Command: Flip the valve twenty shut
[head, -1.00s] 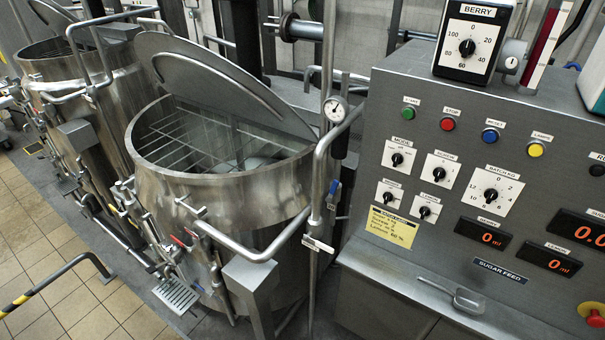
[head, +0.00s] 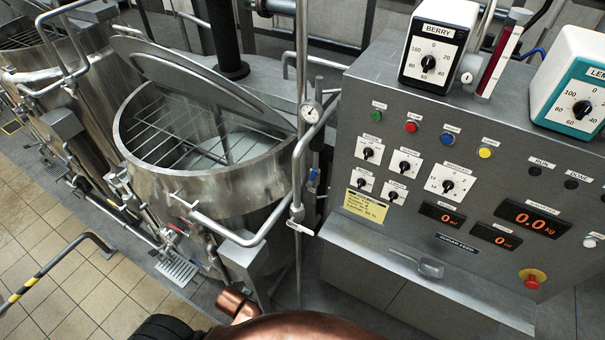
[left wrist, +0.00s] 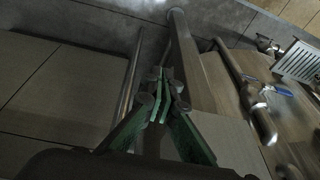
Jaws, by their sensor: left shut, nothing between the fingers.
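I cannot read a number twenty on any valve. A valve with a blue lever (left wrist: 280,90) sits on a metal pipe at the right of the left wrist view. In the head view a blue lever (head: 313,175) shows on the pipework right of the open mixer (head: 215,190), and small valves (head: 172,230) too small to make out sit low at its front. My left gripper (left wrist: 162,95) is shut and empty in the left wrist view, beside a steel post and left of the blue-levered valve, apart from it. My right gripper is not in view.
A control panel (head: 480,190) with knobs and displays stands at the right, a metal scoop (head: 431,268) on its ledge. A bent rail (head: 45,270) with a yellow-black end rises over the tiled floor at left. A drain grate (left wrist: 300,62) lies near the blue-levered valve.

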